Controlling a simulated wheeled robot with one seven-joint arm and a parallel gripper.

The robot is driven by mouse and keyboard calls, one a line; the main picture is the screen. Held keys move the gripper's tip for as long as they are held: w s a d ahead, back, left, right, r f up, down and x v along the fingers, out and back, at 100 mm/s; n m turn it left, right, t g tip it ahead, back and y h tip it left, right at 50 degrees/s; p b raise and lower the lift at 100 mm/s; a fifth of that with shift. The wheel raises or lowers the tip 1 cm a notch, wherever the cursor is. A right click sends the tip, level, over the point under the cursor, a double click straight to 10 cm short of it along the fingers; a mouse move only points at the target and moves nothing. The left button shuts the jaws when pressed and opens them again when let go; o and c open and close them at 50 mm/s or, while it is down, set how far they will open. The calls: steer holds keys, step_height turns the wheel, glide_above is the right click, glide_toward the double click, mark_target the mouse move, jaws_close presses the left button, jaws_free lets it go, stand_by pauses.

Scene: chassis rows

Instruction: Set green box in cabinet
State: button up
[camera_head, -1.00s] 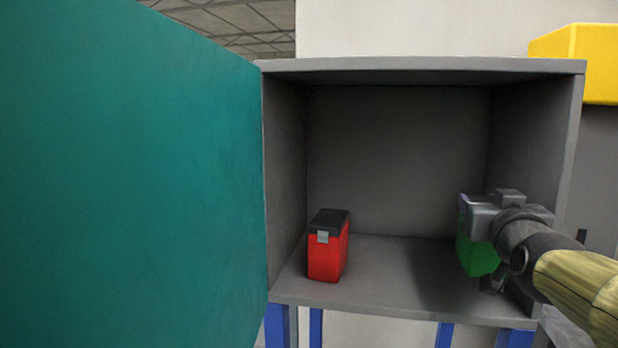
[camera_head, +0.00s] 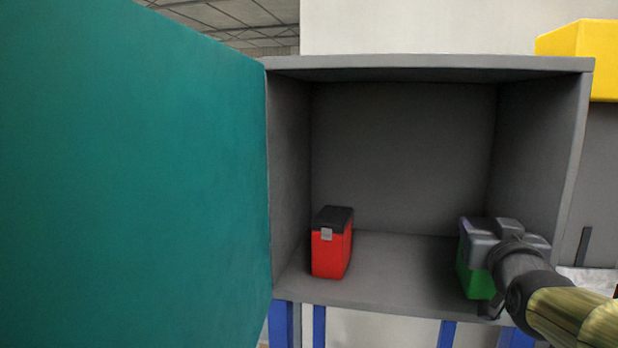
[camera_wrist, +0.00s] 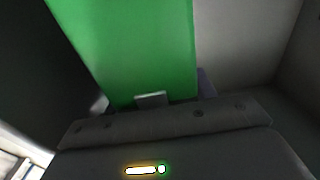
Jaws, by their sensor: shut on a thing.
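The green box (camera_head: 474,274) is inside the open grey cabinet (camera_head: 428,63), at the right side near the front edge of its floor. My gripper (camera_head: 478,240) is shut on the green box and covers much of it in the head view. In the wrist view the green box (camera_wrist: 135,45) fills the upper middle, close against the gripper. The box is at or just above the cabinet floor; I cannot tell whether its underside touches.
A red box (camera_head: 331,250) with a dark lid stands at the left inside the cabinet. The teal door (camera_head: 130,180) is open on the left. A yellow object (camera_head: 580,60) is at the upper right. The cabinet floor between the boxes is clear.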

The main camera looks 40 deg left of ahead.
steer(key=shift+s+d+f+b, duration=0.1)
steer(key=shift+f+b, duration=0.2)
steer(key=shift+b, duration=0.1)
steer(key=o, duration=1.7)
steer(key=shift+c, duration=0.2)
